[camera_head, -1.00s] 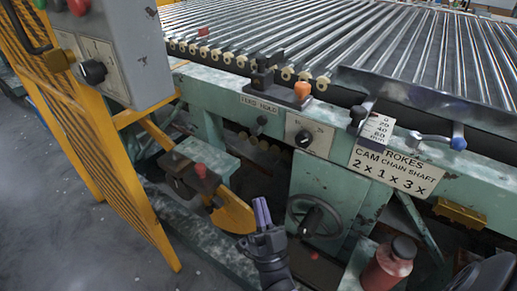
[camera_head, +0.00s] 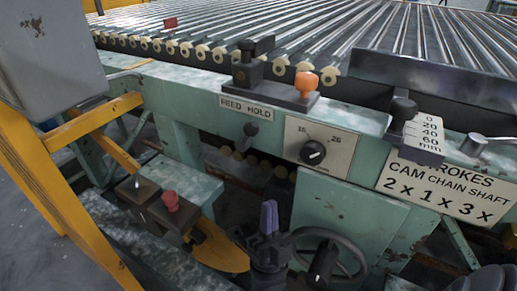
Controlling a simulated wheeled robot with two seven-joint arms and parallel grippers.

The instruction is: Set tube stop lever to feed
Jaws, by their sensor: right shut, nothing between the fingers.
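A plate lettered FEED HOLD (camera_head: 246,107) is on the green machine beam. A small black lever knob (camera_head: 251,129) sits just below it. Above the plate, a black stop block (camera_head: 248,66) stands on a dark base that also carries an orange knob (camera_head: 306,82). I cannot tell for certain which of these is the tube stop lever. My right gripper (camera_head: 269,217) is at the lower middle, its purple fingers shut and empty, pointing up. In the picture it is below the plate and the small knob, apart from both. My left gripper is not in view.
A black dial (camera_head: 313,152) and a handwheel (camera_head: 325,262) are on the machine front. A red button (camera_head: 170,200) sits on a dark box at lower left. A yellow frame (camera_head: 45,200) and grey cabinet (camera_head: 50,55) stand left. Rollers (camera_head: 300,30) fill the back.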

